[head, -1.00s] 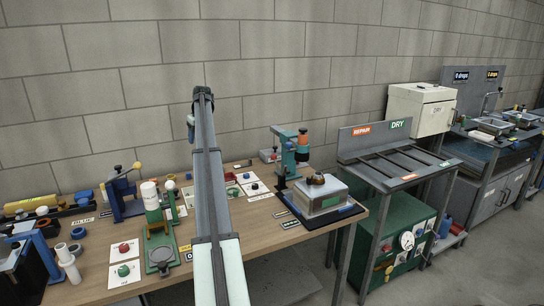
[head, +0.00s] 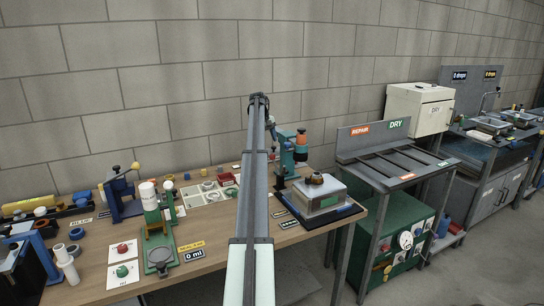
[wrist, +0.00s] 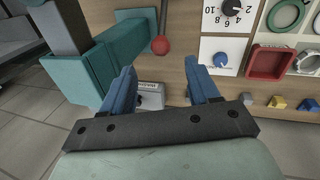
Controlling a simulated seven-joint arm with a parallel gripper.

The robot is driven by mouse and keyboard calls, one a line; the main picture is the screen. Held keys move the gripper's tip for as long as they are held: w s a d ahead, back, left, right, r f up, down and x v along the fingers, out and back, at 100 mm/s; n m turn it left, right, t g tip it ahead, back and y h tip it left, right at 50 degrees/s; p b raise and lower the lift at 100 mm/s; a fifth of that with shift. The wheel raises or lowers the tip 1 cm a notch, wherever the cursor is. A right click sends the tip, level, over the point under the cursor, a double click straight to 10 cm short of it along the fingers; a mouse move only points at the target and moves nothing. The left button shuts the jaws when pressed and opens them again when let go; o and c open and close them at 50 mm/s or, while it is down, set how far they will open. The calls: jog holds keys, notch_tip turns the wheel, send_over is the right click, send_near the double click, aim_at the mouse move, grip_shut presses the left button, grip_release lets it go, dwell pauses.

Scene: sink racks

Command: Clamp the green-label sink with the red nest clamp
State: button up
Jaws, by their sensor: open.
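My gripper (wrist: 160,68) is open and empty, its two blue fingers spread in the wrist view. A teal machine (wrist: 120,50) with a red ball lever (wrist: 160,45) stands just ahead and left of the fingers. In the head view a teal press (head: 301,146) with an orange part stands on the bench, partly behind my arm. I cannot tell which thing is the red nest clamp. The gripper is hidden by my arm in the head view.
A grey box with a brown knob (head: 316,180) sits at the bench's right end. A red tray (wrist: 272,62), a dial card (wrist: 232,12) and a blue-knob card (wrist: 220,58) lie right of the gripper. A green stand (head: 158,235) is at left.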

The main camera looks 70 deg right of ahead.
aim_at(272, 155)
jog(key=x, duration=0.9)
jog(key=shift+w, duration=0.1)
grip_shut()
dwell(0.4)
